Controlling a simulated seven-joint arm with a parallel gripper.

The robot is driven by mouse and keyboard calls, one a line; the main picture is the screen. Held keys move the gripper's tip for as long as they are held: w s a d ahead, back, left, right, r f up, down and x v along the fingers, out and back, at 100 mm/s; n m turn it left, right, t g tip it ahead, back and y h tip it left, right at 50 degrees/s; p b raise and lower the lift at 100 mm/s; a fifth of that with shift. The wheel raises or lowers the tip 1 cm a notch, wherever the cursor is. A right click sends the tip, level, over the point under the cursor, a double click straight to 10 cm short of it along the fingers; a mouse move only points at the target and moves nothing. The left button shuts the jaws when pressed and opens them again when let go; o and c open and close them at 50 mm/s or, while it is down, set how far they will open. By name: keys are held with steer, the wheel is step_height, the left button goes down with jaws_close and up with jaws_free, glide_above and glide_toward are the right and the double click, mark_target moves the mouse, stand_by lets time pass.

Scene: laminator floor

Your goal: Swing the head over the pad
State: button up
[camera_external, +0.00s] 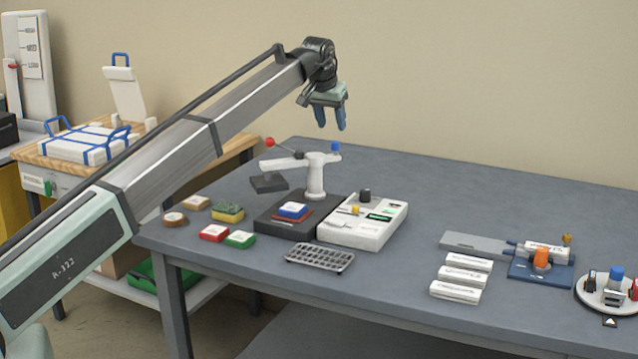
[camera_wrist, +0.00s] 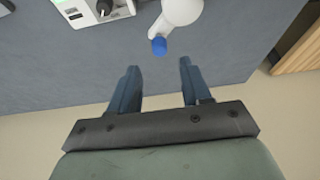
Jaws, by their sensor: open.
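A small press stands on the grey table in the external view. Its white post carries a swing arm, and the dark head (camera_external: 268,183) hangs at the left end, to the left of the pad. A red knob (camera_external: 269,142) on a black lever and a blue knob (camera_external: 336,146) top the press. The pad, a small blue-and-red stack (camera_external: 292,212), lies on the dark base (camera_external: 270,224). My gripper (camera_external: 331,119) is open and empty, above the press. In the wrist view the blue knob (camera_wrist: 159,46) lies just beyond the open fingers (camera_wrist: 158,70).
A white control box (camera_external: 352,229) adjoins the base on the right. Coloured blocks (camera_external: 214,233) lie left of it, and a slotted grey tray (camera_external: 320,257) in front. White rolls (camera_external: 461,275) and a blue fixture (camera_external: 540,270) stand farther right. The back of the table is clear.

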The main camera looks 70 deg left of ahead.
mark_target(335, 142)
steer(key=shift+x, duration=3.05)
jaws_close()
